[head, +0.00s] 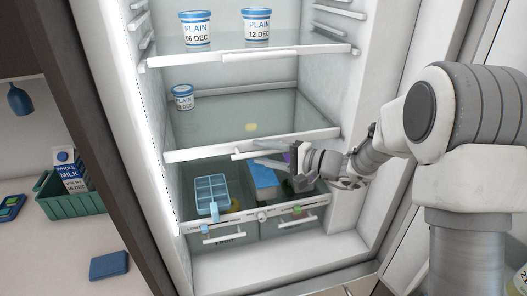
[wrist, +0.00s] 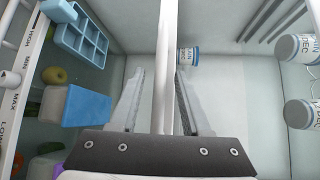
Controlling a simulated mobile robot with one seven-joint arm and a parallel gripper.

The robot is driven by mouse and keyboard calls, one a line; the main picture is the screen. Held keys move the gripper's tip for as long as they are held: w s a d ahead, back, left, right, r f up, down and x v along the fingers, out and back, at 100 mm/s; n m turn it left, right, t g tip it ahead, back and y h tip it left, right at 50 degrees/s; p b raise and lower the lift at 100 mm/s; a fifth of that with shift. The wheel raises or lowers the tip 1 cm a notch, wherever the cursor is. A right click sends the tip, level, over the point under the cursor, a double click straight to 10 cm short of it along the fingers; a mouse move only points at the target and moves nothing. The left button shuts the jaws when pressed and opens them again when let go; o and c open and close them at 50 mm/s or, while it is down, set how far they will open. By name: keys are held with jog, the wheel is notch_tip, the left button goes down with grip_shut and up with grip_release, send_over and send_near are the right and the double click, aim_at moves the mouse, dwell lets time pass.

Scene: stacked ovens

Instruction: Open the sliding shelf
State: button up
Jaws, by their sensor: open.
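The glass sliding shelf (head: 215,125) sits inside the open fridge, below the top shelf, with a white front edge and a short white handle bar at its front. In the head view, my gripper (head: 258,152) reaches in from the right at this handle. In the wrist view, my gripper (wrist: 160,95) is open, one finger on each side of a long white bar (wrist: 167,45), which looks like the shelf's front edge or handle. I cannot tell whether a finger touches it.
Two tubs stand on the top shelf (head: 240,50). Below are a blue ice tray (head: 211,190), a blue-and-white box (head: 264,180) and drawers (head: 225,238). A green crate (head: 72,200) stands outside left.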

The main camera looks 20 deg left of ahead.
jog(key=shift+c, duration=0.2)
grip_shut()
dwell(1.3)
